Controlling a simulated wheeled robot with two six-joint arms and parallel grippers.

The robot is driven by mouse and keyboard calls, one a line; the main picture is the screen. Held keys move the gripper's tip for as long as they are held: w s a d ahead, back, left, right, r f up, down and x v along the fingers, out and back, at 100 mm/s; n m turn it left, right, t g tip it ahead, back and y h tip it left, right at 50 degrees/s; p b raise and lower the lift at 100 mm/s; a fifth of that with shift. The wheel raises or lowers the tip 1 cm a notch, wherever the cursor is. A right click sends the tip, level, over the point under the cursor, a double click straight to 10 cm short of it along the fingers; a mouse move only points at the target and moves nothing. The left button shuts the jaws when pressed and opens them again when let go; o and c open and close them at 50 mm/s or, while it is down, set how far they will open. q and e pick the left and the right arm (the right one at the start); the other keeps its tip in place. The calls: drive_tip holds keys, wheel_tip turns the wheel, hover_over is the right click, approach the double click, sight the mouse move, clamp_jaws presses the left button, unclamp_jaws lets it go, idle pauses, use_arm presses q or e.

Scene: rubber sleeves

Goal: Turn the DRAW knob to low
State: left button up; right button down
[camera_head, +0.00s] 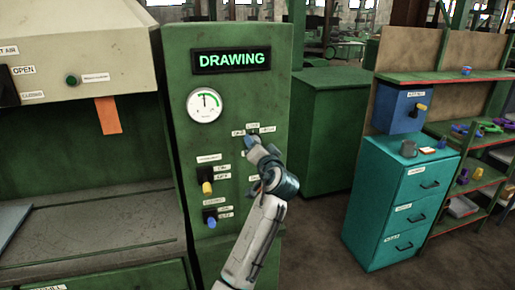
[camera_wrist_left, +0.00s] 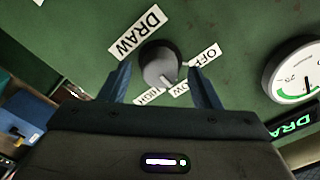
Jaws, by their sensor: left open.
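The DRAW knob (camera_wrist_left: 158,62) is a dark round knob on the green panel (camera_head: 225,60). In the wrist view, its pale pointer mark faces the gap between the LOW label (camera_wrist_left: 182,90) and the HIGH label (camera_wrist_left: 147,97). The OFF label (camera_wrist_left: 205,56) lies to its right and the DRAW label (camera_wrist_left: 138,32) above left. My left gripper (camera_wrist_left: 159,70) is open, with one finger on each side of the knob; I cannot tell if they touch it. In the head view, my left gripper (camera_head: 251,141) and wrist hide the knob. My right gripper is not in view.
A lit DRAWING sign (camera_head: 231,60) and a gauge (camera_head: 204,105) are above. A yellow-handled switch (camera_head: 207,187) and a blue-handled switch (camera_head: 210,217) sit left of my arm. A teal drawer cabinet (camera_head: 400,205) and shelves stand at right.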

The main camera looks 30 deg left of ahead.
use_arm(q)
drive_tip(key=b+v, duration=0.4)
drive_tip(key=v, duration=0.7)
drive_tip(key=shift+a, duration=0.1)
